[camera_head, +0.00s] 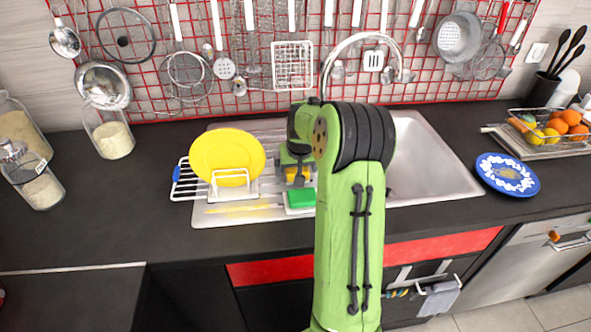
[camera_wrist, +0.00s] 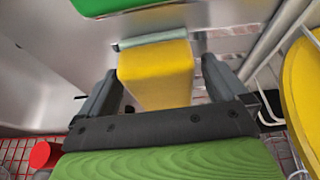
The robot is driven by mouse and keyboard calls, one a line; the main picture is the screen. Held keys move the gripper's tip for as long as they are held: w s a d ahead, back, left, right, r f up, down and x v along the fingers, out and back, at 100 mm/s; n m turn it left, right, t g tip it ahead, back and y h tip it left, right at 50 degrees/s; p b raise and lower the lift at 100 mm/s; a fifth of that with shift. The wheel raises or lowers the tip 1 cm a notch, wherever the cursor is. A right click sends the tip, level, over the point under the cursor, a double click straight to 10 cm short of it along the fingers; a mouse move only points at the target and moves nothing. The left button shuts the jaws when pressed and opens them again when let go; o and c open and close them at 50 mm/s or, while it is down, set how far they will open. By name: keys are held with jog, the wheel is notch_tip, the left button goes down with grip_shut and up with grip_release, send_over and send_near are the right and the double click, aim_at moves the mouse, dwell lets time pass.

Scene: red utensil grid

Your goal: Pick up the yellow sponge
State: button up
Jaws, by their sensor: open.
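The yellow sponge (camera_wrist: 155,80) is a yellow block in the wrist view, with a pale grey-green strip along its far edge. My gripper (camera_wrist: 158,68) is open, with one dark finger on each side of the sponge. A gap shows beside the right finger; whether the left finger touches it I cannot tell. In the head view my gripper (camera_head: 297,178) is over the sink's drainboard, and only small yellow parts of the sponge (camera_head: 291,171) show behind it. My green arm hides the area to the right.
A green item (camera_head: 301,198) lies just in front of my gripper. A yellow plate (camera_head: 226,155) stands in a white rack to the left. The sink basin (camera_head: 430,160) is to the right, beneath a curved faucet (camera_head: 350,42). The left counter has free room.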

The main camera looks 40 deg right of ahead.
jog(key=shift+r, duration=0.1)
jog(key=c, duration=1.1)
notch_tip(320, 180, up, 10)
jog(key=p, duration=0.2)
jog(key=shift+p, duration=0.4)
